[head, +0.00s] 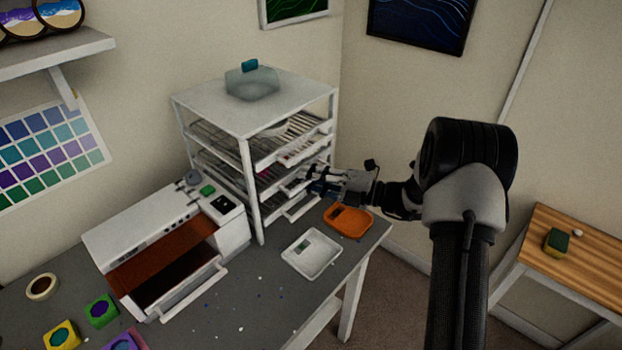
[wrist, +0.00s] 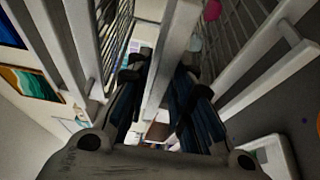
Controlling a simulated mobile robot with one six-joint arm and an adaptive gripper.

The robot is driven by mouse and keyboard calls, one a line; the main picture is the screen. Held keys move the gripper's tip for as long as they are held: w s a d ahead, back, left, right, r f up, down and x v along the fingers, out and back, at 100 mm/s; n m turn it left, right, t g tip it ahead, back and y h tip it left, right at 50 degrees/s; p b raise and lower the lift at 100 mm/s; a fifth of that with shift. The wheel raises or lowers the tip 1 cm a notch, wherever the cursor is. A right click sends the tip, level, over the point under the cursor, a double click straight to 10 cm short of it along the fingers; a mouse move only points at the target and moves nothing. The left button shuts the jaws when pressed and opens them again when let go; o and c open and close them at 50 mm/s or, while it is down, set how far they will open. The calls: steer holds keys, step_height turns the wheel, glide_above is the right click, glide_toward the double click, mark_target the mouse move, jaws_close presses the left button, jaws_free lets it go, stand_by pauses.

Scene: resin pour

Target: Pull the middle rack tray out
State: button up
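The white wire rack (head: 246,185) stands on the grey table and holds several trays. Its middle tray (head: 268,172) is at about the height of my gripper (head: 318,182), which reaches in from the right at the rack's front. In the wrist view my gripper (wrist: 159,82) has its two dark fingers apart, on either side of a white bar (wrist: 172,50) at the tray front. A gap shows between the left finger and the bar, so the fingers do not look clamped on it. My fingers hide part of the tray front in the head view.
An orange tray (head: 349,220) and a white scale-like tray (head: 311,254) lie on the table before the rack. A white machine with an open drawer (head: 190,292) stands left. A translucent container (head: 251,83) sits on the rack top.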

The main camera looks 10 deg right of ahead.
jaws_close()
stand_by(0.4)
steer(key=s+d+p, duration=0.8)
steer(key=s+d, duration=0.1)
steer(key=s, duration=0.4)
steer(key=shift+d, duration=0.15)
steer(key=shift+o, duration=1.8)
jaws_free()
steer(key=shift+w, duration=0.1)
steer(key=shift+d, duration=0.1)
